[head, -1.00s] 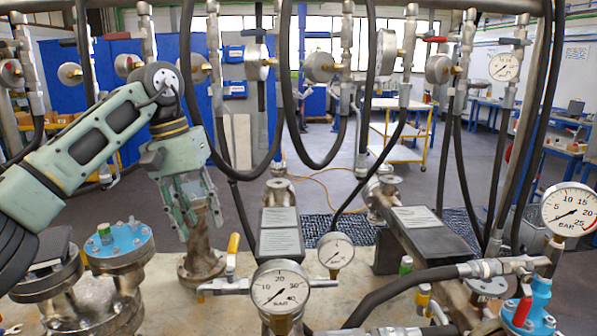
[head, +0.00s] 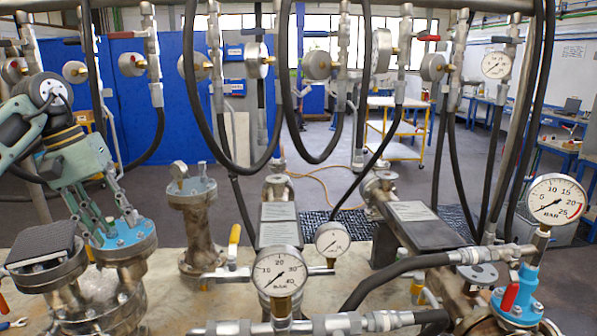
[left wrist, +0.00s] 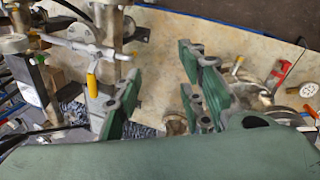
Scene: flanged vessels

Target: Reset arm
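My left arm comes in from the left in the head view. Its green gripper (head: 118,224) points down at the blue-topped flanged vessel (head: 125,240), in front of part of its top. In the left wrist view the gripper's fingers (left wrist: 158,65) stand apart with an empty gap between them. Whether the fingertips touch the blue flange I cannot tell. A rusty flanged vessel (head: 195,225) stands upright to the right of the gripper, clear of it. My right gripper is in neither view.
A black-topped flanged vessel (head: 45,255) stands at the far left. Pressure gauges (head: 279,271) and a yellow-handled valve (head: 234,240) stand front centre. Black hoses (head: 300,150) hang across the middle. Blue panels (head: 180,100) and a yellow cart (head: 395,130) are behind.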

